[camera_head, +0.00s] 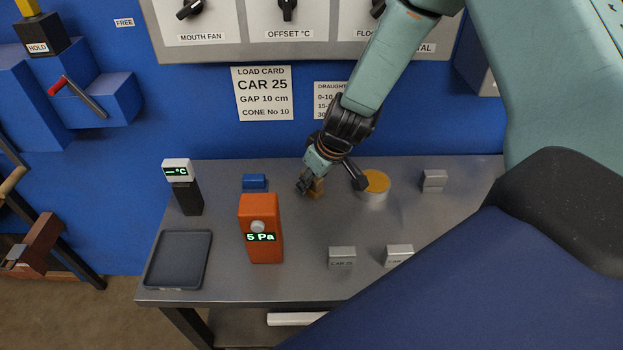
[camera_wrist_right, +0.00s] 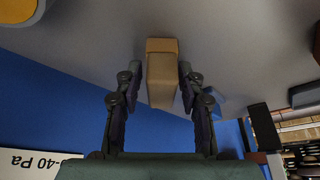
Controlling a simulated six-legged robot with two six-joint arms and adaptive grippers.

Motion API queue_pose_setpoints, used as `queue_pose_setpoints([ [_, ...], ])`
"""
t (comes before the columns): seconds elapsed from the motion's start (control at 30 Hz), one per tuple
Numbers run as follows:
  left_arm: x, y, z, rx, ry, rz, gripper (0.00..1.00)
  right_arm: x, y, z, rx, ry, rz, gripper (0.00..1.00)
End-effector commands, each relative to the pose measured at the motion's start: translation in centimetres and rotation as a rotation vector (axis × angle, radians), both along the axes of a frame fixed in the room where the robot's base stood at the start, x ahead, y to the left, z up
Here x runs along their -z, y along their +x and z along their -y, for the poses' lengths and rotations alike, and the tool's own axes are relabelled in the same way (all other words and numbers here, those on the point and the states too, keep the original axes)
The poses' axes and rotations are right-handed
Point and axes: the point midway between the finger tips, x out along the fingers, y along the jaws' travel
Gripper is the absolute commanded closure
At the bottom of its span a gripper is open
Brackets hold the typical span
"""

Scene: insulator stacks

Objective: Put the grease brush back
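A tan block-like piece (camera_head: 317,188), which looks like the grease brush, is at my right gripper (camera_head: 308,182) over the back middle of the metal table. In the right wrist view this tan piece (camera_wrist_right: 162,75) lies between the two fingers of my right gripper (camera_wrist_right: 162,68). The fingers are close to its sides; I cannot tell whether they press on it. Bristles are not visible. A round tin (camera_head: 373,190) with an orange top stands just right of the gripper. My left gripper is not in view.
On the table (camera_head: 300,285) are an orange gauge (camera_head: 260,243) reading 5 Pa, a dark tray (camera_head: 178,260), a temperature meter (camera_head: 187,198), a small blue block (camera_head: 255,181) and several metal blocks (camera_head: 342,257). A blue wall with a load card (camera_head: 263,93) rises behind.

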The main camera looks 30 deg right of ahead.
Motion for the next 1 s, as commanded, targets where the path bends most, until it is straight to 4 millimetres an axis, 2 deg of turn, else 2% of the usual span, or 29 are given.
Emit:
queue_pose_setpoints([
  [0.1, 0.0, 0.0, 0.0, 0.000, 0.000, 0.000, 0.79, 0.0, 0.0, 0.0, 0.000, 0.000, 0.000, 0.50],
  [0.47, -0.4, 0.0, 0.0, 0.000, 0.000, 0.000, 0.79, -0.5, 0.0, 0.0, 0.000, 0.000, 0.001, 0.50],
  [1.0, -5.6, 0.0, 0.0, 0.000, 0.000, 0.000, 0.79, -5.2, -1.8, 0.5, 0.001, 0.001, 0.000, 0.50],
])
